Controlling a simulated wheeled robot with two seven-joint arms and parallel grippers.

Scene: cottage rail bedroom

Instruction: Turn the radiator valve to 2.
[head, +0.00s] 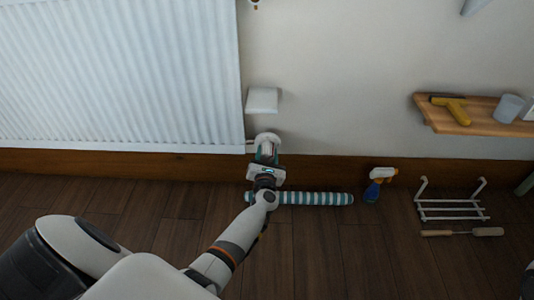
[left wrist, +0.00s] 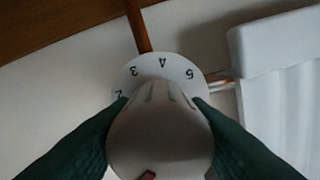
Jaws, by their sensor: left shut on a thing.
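The radiator valve (head: 268,137) is at the lower right corner of the white radiator (head: 120,75). In the left wrist view its pale knob (left wrist: 158,140) fills the middle, with a white number dial (left wrist: 163,66) behind it. The numbers 2, 3, 4 and 5 show around the dial, upside down. A small red mark is on the knob at the bottom edge of that view. My left gripper (head: 267,157) is shut on the knob, with a green finger on each side in the left wrist view (left wrist: 160,106). My right gripper is not in view.
A striped roll (head: 315,198) lies on the floor beside my left wrist. A spray bottle (head: 375,187), a white rack (head: 452,209) and a wooden-handled tool (head: 488,232) are to the right. A wooden shelf (head: 455,126) and a white box (head: 262,100) are on the wall.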

